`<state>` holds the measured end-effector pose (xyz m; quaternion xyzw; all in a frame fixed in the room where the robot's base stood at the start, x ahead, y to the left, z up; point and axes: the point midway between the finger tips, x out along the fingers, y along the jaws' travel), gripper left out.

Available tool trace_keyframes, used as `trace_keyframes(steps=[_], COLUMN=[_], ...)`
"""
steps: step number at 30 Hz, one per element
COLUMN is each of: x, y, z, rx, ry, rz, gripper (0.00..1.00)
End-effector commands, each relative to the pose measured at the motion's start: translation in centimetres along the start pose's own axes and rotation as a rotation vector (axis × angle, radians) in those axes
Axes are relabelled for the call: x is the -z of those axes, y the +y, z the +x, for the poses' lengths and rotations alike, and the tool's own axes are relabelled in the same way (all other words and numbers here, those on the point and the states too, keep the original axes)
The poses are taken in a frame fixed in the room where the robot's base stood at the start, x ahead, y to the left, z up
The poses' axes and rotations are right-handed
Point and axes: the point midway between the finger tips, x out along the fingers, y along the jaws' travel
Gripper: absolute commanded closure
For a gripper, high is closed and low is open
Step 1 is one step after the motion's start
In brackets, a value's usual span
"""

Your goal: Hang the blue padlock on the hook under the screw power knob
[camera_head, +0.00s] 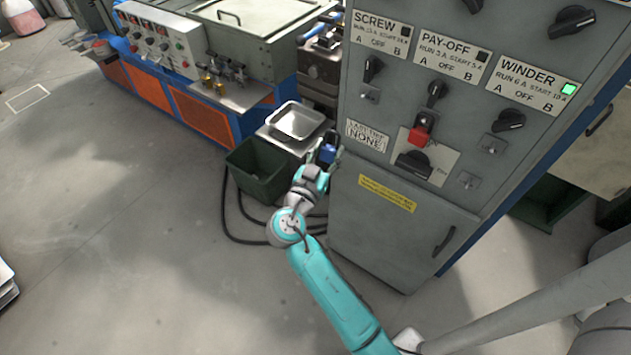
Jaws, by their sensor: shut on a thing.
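My gripper (333,146) is shut on the blue padlock (328,153), to the left of the grey control cabinet. The padlock is small here and partly covered by the fingers, so its shackle cannot be made out. The screw power knob (373,68) is black and sits at the upper left of the cabinet face, under the SCREW label (380,34). The hook plate (369,95) under that knob shows no padlock on it. My gripper is lower and to the left of this hook, apart from it.
A red padlock (420,131) hangs under the pay-off knob (437,91). Hook plates under the winder knob (493,144) and beside the lower knob (468,181) look bare. A dark green bin (258,185) and a metal tray (296,121) stand left of my gripper.

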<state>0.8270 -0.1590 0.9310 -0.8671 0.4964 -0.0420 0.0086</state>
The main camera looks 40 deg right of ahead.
Motion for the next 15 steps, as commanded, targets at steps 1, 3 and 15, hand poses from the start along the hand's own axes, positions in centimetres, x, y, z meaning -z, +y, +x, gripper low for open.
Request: trace_keyframes(steps=[1, 3, 15], x=[2.2, 4.6, 10.7], y=[0.2, 0.7, 2.1], z=[0.0, -0.1, -1.1], rx=[-0.032, -0.076, -0.189], ry=[0.027, 0.056, 0.13], rz=[0.004, -0.001, -0.025], gripper=[0.93, 0.93, 0.93])
